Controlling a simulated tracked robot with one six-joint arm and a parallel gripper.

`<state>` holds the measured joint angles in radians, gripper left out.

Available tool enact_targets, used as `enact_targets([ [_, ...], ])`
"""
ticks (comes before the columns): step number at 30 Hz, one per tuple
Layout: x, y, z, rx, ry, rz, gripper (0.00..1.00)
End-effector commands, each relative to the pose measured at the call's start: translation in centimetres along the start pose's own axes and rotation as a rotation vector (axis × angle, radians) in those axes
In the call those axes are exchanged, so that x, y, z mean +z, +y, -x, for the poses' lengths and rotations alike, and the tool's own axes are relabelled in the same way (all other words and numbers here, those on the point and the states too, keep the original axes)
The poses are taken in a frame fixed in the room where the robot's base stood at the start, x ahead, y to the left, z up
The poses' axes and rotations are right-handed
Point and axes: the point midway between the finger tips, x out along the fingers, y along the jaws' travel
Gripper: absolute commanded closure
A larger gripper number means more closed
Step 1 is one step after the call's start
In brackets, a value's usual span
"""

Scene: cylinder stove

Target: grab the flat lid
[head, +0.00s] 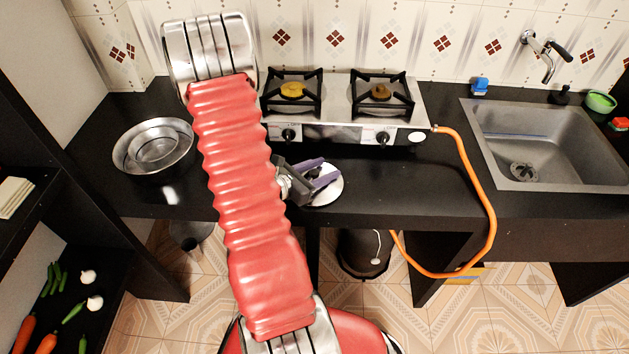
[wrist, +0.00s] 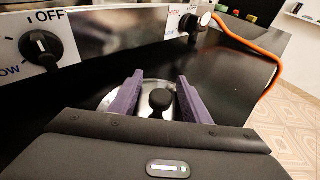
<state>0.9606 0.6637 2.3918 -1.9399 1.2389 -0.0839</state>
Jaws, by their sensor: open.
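The flat lid (head: 329,191) is a round silvery disc lying on the black counter in front of the stove. In the wrist view the lid (wrist: 111,98) has a black knob (wrist: 160,99) standing up at its middle. My gripper (head: 330,176) is over the lid with its purple fingers open. In the wrist view my gripper (wrist: 159,92) has one finger on each side of the knob, with gaps between. I cannot tell how far the fingertips are above the lid. My arm and gripper hide part of the lid in the head view.
The two-burner stove (head: 345,110) stands just behind the lid, with knobs on its front. An orange hose (head: 483,180) runs from its right side down past the counter edge. Metal pans (head: 153,147) sit at the left and a sink (head: 545,143) is at the right. The counter right of the lid is clear.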

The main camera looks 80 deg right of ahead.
Motion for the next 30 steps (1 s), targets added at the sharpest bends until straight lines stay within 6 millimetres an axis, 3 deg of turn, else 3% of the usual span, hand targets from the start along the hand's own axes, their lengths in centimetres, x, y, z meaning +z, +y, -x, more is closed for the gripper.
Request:
enact_targets([
  [18, 0.01, -0.01, -0.34, 0.000, 0.000, 0.000, 0.57],
  [30, 0.01, -0.01, -0.34, 0.000, 0.000, 0.000, 0.85],
])
